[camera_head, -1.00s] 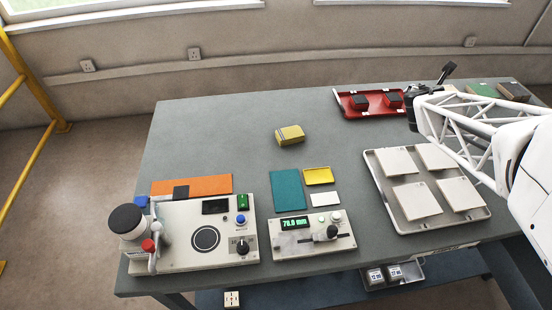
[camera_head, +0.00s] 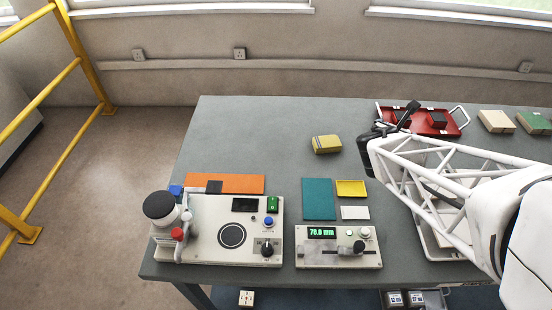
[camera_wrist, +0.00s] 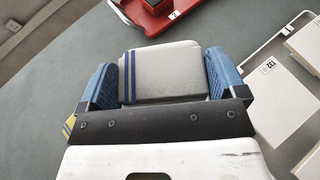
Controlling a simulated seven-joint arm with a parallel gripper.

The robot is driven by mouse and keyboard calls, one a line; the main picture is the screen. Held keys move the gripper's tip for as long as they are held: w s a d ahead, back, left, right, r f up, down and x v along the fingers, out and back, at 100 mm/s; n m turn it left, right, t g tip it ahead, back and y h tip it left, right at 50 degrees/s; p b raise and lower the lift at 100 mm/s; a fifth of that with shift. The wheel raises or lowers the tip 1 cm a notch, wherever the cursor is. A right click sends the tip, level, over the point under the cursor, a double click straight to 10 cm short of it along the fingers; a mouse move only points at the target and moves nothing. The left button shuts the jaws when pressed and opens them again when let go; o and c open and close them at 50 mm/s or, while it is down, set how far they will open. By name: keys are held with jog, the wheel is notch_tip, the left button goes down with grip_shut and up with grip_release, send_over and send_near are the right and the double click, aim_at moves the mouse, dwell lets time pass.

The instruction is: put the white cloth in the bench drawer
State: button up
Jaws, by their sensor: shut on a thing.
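The white cloth (camera_wrist: 165,72), folded with blue stripes near its left side, sits between the blue fingers of my gripper (camera_wrist: 162,80) in the wrist view. My gripper is shut on it. In the head view my gripper (camera_head: 372,145) is over the back of the bench, right of a yellow cloth and left of the red tray; its fingers and the white cloth cannot be made out there. What looks like the open bench drawer (camera_head: 436,297) shows at the bottom edge of the head view, below the bench top, with labelled blocks in it; it is partly cut off.
The yellow cloth (camera_head: 326,144) lies on the bench (camera_head: 260,130). A red tray (camera_head: 456,128) with dark blocks is behind. A tester with a knob (camera_head: 232,236) and a gauge (camera_head: 338,248) stand in front. My arm hides much of the pale tile tray (camera_head: 432,245).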

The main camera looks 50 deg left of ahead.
jog(key=s+a+f, duration=0.1)
jog(key=s+a, duration=0.1)
jog(key=s, duration=0.7)
jog(key=s+a+f+n+y, duration=0.1)
jog(key=s+a+f, duration=0.1)
jog(key=s, duration=0.8)
jog(key=s+a+f+n+y, duration=0.1)
jog(key=s+f, duration=0.1)
jog(key=s, duration=0.7)
jog(key=shift+s+a+g, duration=0.3)
jog(key=shift+s+a, duration=0.1)
jog(key=shift+s+d+f, duration=0.1)
jog(key=shift+s+f, duration=0.05)
jog(key=shift+s, duration=0.55)
send_over(287, 168)
jog(key=shift+f, duration=0.75)
jog(key=shift+f+y, duration=0.3)
jog(key=shift+f, duration=1.45)
